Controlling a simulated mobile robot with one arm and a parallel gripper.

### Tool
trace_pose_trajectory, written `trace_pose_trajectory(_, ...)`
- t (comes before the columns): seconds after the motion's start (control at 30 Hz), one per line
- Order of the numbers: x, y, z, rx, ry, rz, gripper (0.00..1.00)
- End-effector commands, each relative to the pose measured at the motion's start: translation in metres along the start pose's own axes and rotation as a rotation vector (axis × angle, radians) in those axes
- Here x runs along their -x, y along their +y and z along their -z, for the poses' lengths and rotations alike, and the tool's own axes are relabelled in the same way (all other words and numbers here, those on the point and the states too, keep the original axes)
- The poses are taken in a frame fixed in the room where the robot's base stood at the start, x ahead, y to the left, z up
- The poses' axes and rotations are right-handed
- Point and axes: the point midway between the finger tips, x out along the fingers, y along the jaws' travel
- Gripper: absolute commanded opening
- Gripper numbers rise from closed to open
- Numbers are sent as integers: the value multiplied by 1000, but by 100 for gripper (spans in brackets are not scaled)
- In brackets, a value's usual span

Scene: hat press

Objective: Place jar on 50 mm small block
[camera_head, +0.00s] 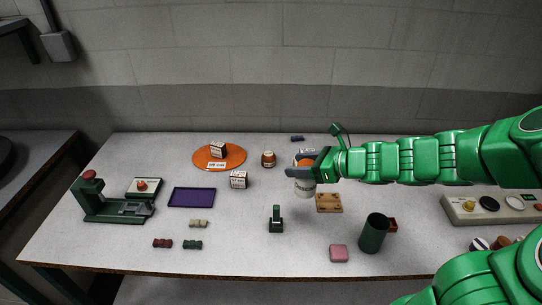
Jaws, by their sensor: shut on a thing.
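A pale jar (305,188) with dark lettering and an orange-brown top hangs in my gripper (303,172). The gripper is shut on it, and its fingers hide the jar's middle. Whether the jar's base touches the table cannot be told. A small white block (238,180) with dark printing stands on the table left of the gripper. Another printed block (218,149) sits on an orange disc (232,161) farther left. The print is too small to read surely, so I cannot tell which is the 50 mm block. A small brown pot (268,159) stands behind and left of the gripper.
A purple tray (192,197) and a green press (115,206) stand on the left. A wooden board (329,203) lies close right of the jar. A dark green cup (373,235), a pink block (339,253) and a small green stand (276,221) are nearer the front.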

Motion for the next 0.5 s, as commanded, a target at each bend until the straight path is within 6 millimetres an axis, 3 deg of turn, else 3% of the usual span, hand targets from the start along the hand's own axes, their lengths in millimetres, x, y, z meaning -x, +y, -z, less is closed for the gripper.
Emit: trace_pose_trajectory(0.5, -56, -60, -52, 5, -1, 0, 9)
